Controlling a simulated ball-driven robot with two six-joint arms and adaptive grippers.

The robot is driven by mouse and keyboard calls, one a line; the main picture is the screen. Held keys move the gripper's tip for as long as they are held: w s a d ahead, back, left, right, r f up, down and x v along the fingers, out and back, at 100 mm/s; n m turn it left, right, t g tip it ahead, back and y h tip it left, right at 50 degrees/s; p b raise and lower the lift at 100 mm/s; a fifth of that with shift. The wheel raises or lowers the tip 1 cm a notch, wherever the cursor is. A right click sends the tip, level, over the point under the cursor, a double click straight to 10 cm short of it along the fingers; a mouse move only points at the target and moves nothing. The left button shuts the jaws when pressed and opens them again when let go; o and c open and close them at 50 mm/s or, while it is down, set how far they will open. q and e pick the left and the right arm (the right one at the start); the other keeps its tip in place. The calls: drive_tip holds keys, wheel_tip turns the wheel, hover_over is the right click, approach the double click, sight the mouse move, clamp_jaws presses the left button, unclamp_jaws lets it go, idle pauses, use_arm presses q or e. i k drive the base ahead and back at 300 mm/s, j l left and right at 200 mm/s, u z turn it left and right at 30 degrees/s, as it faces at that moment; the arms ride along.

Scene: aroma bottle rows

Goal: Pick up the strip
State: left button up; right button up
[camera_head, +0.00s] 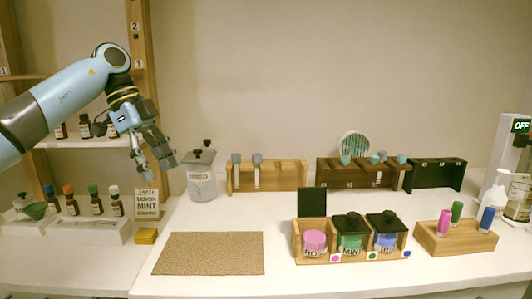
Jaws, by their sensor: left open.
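My left gripper (152,165) hangs open and empty at upper left, above the white table. It is in front of the shelf and left of a grey lidded jar (201,180). I cannot clearly make out a strip. A round white holder with green stripes (353,145) stands behind the dark brown rack (335,180); I cannot tell whether its stripes are paper strips. My right gripper is not in view.
A wooden rack (290,177) holds two grey-topped droppers. A tan mat (208,254) lies empty at the front. A wooden box (299,252) holds pink, green and blue jars. A block (455,243) holds coloured vials. Bottles stand on the left shelf.

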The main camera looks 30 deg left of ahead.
sight(257, 158)
drive_tip(key=i, duration=1.1)
